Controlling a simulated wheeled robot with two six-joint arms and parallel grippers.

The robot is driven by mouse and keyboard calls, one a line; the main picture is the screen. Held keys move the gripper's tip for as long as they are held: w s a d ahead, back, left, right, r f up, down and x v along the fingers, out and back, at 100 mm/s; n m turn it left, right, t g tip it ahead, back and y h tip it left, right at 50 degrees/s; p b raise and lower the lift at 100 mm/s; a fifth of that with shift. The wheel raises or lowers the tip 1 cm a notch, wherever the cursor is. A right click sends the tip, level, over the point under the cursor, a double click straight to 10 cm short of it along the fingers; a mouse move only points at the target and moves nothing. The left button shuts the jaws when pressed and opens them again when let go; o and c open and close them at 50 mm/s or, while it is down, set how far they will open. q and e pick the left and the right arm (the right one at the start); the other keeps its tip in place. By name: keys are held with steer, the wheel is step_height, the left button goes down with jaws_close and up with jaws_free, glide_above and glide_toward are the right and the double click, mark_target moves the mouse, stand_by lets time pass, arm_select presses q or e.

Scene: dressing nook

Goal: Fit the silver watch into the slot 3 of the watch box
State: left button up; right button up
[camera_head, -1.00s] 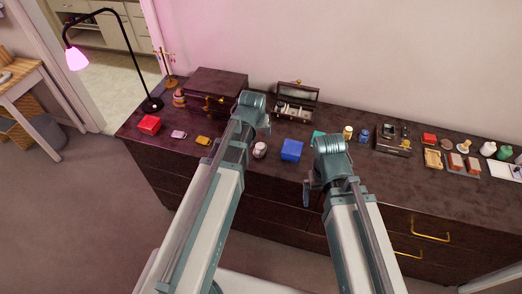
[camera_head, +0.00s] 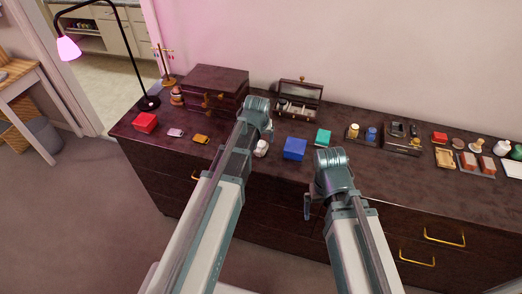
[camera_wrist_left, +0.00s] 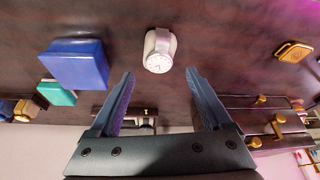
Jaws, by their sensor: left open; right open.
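The silver watch (camera_head: 261,149), wrapped on a pale cushion, lies on the dresser top. In the left wrist view the watch (camera_wrist_left: 158,51) has its white dial showing, just beyond my fingertips. My left gripper (camera_wrist_left: 160,80) is open and empty, its fingers apart and not touching the watch. In the head view my left gripper (camera_head: 268,132) is just behind the watch. The watch box (camera_head: 297,108) stands open behind it, lid raised; its slots are too small to tell apart. My right gripper (camera_head: 308,206) is open and empty at the dresser's front edge.
A blue box (camera_head: 294,149) sits right of the watch, with a teal box (camera_head: 323,138) beyond. A dark jewellery chest (camera_head: 216,88) stands at the back left. A yellow item (camera_head: 201,139) and red box (camera_head: 145,123) lie left. Bare dresser top separates them.

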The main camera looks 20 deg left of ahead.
mark_target(263, 146)
arm_select(q)
steer(key=b+x, duration=0.1)
steer(key=x, duration=0.1)
steer(key=shift+w+f+b, duration=0.15)
steer(key=shift+f+b, duration=0.15)
arm_select(e)
step_height(263, 146, down, 2)
steer(key=shift+f, duration=0.2)
arm_select(q)
steer(key=shift+r, duration=0.1)
jaws_close()
